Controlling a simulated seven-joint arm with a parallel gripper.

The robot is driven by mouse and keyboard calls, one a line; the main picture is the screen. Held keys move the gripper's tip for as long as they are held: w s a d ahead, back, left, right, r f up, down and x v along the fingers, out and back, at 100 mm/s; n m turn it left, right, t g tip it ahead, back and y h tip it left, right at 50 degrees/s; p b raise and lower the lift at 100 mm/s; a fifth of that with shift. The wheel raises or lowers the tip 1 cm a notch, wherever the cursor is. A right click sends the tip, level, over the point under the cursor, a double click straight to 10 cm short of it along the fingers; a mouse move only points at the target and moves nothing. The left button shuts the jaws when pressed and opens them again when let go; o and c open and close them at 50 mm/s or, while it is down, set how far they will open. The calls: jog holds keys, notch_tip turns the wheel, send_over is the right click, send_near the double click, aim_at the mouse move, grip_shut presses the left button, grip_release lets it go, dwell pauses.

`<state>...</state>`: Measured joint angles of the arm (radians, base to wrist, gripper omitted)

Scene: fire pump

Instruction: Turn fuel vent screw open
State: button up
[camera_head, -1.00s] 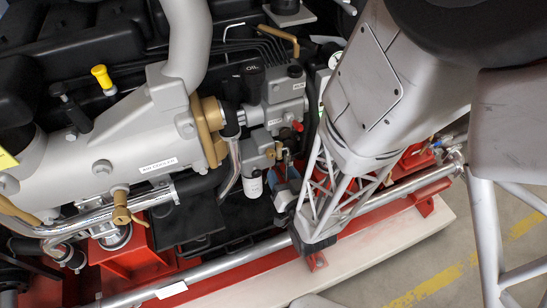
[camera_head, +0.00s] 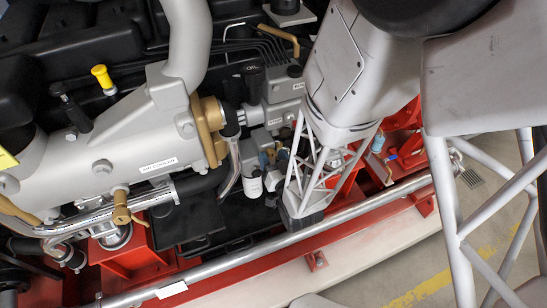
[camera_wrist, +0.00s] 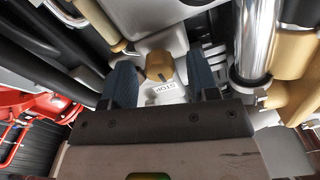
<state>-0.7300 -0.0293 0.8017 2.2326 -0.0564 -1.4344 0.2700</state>
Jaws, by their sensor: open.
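In the wrist view, a brass-coloured knob (camera_wrist: 159,66) sits on a grey block, with a small white label reading "STOP" upside down just below it. My gripper (camera_wrist: 163,74) is open, with one dark blue finger on each side of the knob's line. I cannot tell whether either finger touches it. In the head view, my gripper (camera_head: 275,160) is beside the pump block, partly hidden by my wrist. No label naming the fuel vent screw can be read, so I cannot tell which fitting it is.
A white filter (camera_head: 251,186) hangs below the pump block. A chrome rail (camera_head: 250,250) runs along the front above the red frame. In the wrist view, a chrome tube (camera_wrist: 250,45) and a brass-coloured pipe (camera_wrist: 290,55) stand close to the right finger.

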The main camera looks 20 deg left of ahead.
jog(key=shift+c, duration=0.3)
jog(key=c, duration=0.9)
jog(key=shift+o, duration=0.2)
